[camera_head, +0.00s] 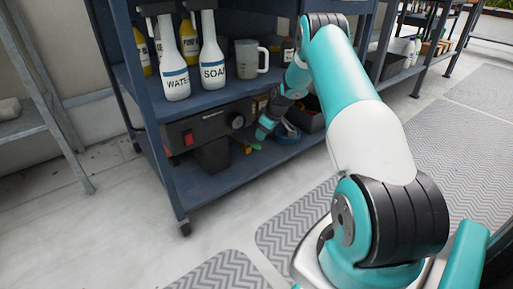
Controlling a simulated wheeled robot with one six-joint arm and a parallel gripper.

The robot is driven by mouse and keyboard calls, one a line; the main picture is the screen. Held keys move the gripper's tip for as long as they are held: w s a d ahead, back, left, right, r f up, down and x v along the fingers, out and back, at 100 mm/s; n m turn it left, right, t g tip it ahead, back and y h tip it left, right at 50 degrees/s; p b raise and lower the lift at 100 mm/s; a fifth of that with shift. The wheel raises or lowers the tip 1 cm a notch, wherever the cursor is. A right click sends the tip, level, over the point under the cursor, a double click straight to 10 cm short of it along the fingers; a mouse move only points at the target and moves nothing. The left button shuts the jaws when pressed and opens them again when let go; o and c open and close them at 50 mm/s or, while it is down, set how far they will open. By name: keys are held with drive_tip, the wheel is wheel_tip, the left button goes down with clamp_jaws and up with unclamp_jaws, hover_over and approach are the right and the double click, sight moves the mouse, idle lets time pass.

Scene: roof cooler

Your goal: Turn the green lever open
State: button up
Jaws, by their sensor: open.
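My gripper (262,133) is at the end of my teal and white arm, reaching into the space between the shelves. It is just above and right of the green piece. Its fingers are small and partly hidden, and I see nothing held. I cannot tell whether it touches the green piece.
The dark blue cart's upper shelf (178,104) is close above my gripper. It bears WATER (175,85) and SOAP (212,72) bottles and a clear jug (247,60). The grey unit (205,130) and a blue round item (287,133) flank my gripper. The floor in front is clear.

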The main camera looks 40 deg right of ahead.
sight(256, 145)
drive_tip(key=b+x, duration=0.3)
drive_tip(key=x, duration=0.4)
drive_tip(key=shift+s, duration=0.1)
drive_tip(key=shift+r, duration=0.1)
clamp_jaws()
